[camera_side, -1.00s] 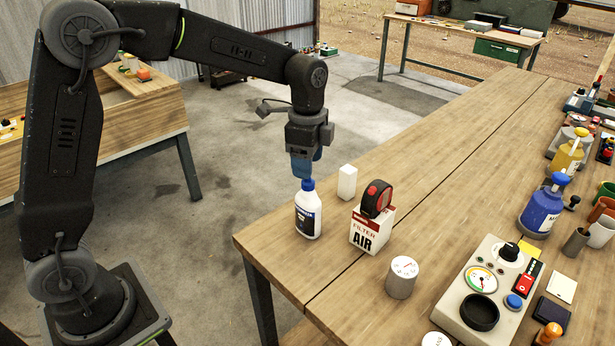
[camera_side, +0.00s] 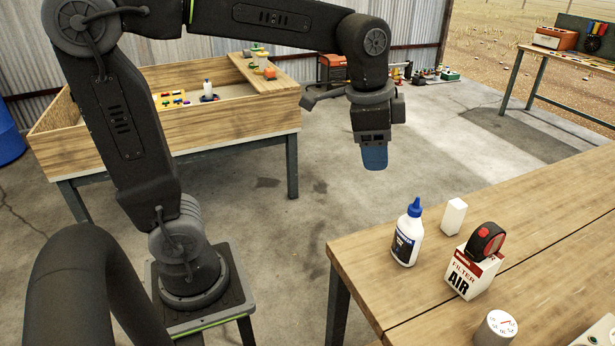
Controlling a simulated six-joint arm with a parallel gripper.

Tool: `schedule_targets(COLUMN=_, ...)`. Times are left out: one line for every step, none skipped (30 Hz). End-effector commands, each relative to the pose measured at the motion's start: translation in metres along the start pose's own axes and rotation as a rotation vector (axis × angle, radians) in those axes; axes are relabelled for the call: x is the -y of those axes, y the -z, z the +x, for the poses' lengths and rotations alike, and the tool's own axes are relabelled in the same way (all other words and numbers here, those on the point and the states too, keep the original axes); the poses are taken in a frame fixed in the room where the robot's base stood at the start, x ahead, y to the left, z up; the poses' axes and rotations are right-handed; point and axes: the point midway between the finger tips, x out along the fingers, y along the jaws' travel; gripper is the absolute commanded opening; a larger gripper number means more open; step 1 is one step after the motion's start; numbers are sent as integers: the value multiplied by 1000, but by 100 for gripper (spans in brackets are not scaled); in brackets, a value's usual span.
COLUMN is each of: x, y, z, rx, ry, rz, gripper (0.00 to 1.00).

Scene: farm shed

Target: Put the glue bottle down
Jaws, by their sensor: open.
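The glue bottle (camera_side: 407,236), white with a blue cap and a dark blue label, stands upright on the wooden workbench (camera_side: 386,297) near its left corner. My gripper (camera_side: 374,160) is up and to the left of the bottle, clear of it, with its blue fingers pointing down. It is empty and open, though the gap between the fingers does not show from this side.
Right of the bottle stand a white block (camera_side: 454,216) and an air filter box (camera_side: 471,275) with a red and black tape measure (camera_side: 485,241) on top. A wooden-sided table (camera_side: 215,130) stands behind my arm.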

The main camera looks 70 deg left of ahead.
Motion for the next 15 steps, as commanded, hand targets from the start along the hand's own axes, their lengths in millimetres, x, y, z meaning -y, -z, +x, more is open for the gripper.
schedule_targets(x=-11, y=-18, z=-7, rx=-36, ry=23, rz=-77, gripper=57)
schedule_targets(x=-16, y=-28, z=-8, rx=-56, ry=33, rz=-128, gripper=57)
schedule_targets(x=-24, y=-40, z=-10, rx=-83, ry=46, rz=-193, gripper=57)
schedule_targets(x=-30, y=-49, z=-10, rx=-102, ry=54, rz=-241, gripper=57)
schedule_targets(x=-35, y=-58, z=-9, rx=-122, ry=61, rz=-287, gripper=57)
schedule_targets(x=-41, y=-68, z=-8, rx=-147, ry=68, rz=-344, gripper=57)
schedule_targets(x=-46, y=-76, z=-6, rx=-164, ry=72, rz=-383, gripper=57)
schedule_targets(x=-50, y=-82, z=-5, rx=-181, ry=76, rz=-420, gripper=57)
schedule_targets(x=-54, y=-90, z=-2, rx=-200, ry=79, rz=-464, gripper=57)
schedule_targets(x=-57, y=-94, z=-1, rx=-213, ry=81, rz=-492, gripper=57)
schedule_targets(x=-60, y=-98, z=1, rx=-224, ry=82, rz=-516, gripper=57)
schedule_targets(x=-63, y=-103, z=3, rx=-235, ry=83, rz=-543, gripper=57)
schedule_targets(x=-64, y=-105, z=4, rx=-243, ry=84, rz=-560, gripper=57)
schedule_targets(x=-66, y=-107, z=6, rx=-248, ry=84, rz=-573, gripper=57)
schedule_targets(x=-67, y=-109, z=6, rx=-255, ry=84, rz=-585, gripper=57)
